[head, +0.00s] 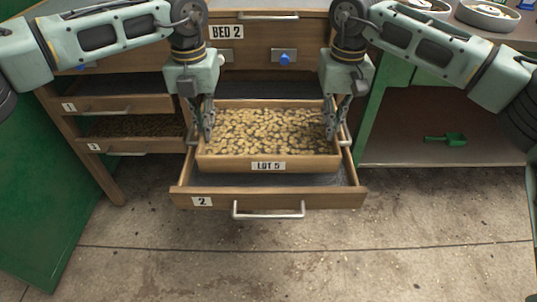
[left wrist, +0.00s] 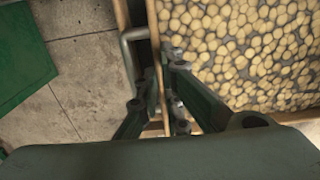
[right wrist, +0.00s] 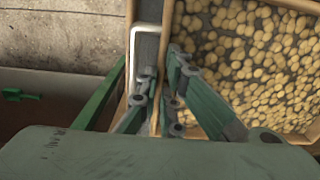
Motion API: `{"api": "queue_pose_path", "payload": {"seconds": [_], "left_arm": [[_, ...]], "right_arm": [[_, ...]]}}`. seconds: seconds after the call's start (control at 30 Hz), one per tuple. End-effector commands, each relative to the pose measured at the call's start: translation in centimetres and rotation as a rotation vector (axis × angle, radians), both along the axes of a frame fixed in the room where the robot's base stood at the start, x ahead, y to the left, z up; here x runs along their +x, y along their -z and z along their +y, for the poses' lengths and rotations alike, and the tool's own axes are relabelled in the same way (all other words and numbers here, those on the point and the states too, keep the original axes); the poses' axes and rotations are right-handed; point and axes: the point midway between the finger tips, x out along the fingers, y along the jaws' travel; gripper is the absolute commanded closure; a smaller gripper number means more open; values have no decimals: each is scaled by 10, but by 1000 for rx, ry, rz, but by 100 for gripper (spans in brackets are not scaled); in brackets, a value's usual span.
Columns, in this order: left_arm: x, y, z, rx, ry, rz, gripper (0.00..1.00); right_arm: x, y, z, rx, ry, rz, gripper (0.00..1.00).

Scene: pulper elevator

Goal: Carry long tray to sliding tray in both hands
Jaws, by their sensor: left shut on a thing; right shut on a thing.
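The long tray (head: 225,162) is a wooden box labelled LOT 5, filled with pale beans. It is level, over or inside the open sliding tray (head: 315,200), a drawer labelled 2; I cannot tell whether it touches the drawer floor. My left gripper (head: 207,130) is shut on the long tray's left side wall, and my right gripper (head: 332,125) is shut on its right side wall. The left wrist view shows my left fingers (left wrist: 165,105) either side of the wall; the right wrist view shows my right fingers (right wrist: 160,105) likewise. The drawer's dark floor shows in front of the long tray.
Drawers labelled 1 (head: 120,104) and 3 (head: 115,146) stand at the left, below the BED 2 cabinet front (head: 255,45). A green scoop (head: 447,139) lies on the shelf at the right. The concrete floor in front is clear.

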Motion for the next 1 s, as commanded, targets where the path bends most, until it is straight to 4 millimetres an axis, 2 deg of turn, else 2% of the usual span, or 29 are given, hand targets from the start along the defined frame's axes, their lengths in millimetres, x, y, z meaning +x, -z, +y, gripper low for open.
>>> {"api": "queue_pose_path", "payload": {"seconds": [0.37,1.0], "left_arm": [[0,8,1,2,-2,-1,100],[0,40,1,2,-2,-1,100]], "right_arm": [[0,7,-1,-2,2,-1,100],[0,40,-1,-2,2,-1,100]]}}
